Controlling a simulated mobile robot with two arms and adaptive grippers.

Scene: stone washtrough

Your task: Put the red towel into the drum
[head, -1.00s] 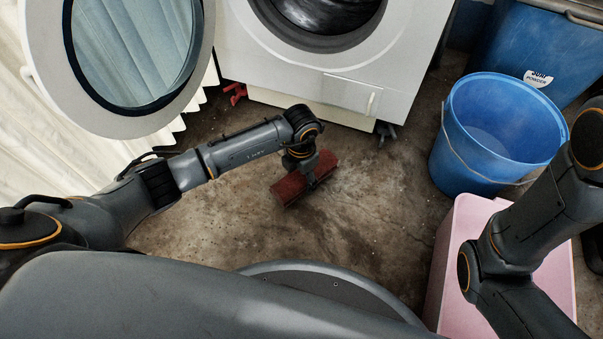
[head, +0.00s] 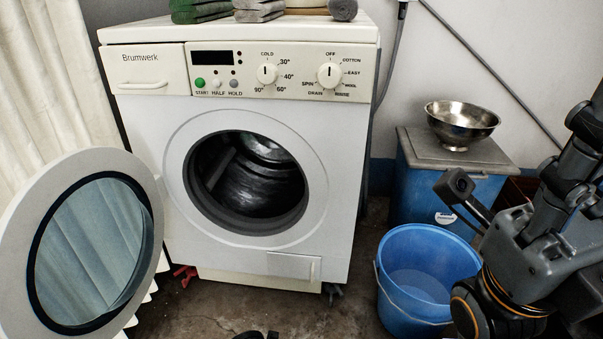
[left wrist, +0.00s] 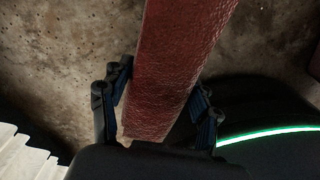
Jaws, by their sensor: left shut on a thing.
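The red towel (left wrist: 180,60) is a dark red, rolled-looking bundle that runs through the left wrist view from top to lower middle. My left gripper (left wrist: 160,88) has one finger on each side of it and is shut on it, above the stained floor. In the head view the towel is out of sight; only small dark parts show at the bottom edge. The drum (head: 252,190) is seen through the round opening of the white washing machine (head: 330,225), and what shows of its inside looks empty. My right arm is at the right edge; its gripper's state is unclear.
The machine's round door (head: 140,260) stands open to the left, by a pale curtain (head: 40,80). A blue bucket (head: 395,290) stands to the right. Behind it, a metal bowl (head: 460,125) sits on a lidded blue bin (head: 400,205). Folded cloths (head: 258,12) lie on the machine.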

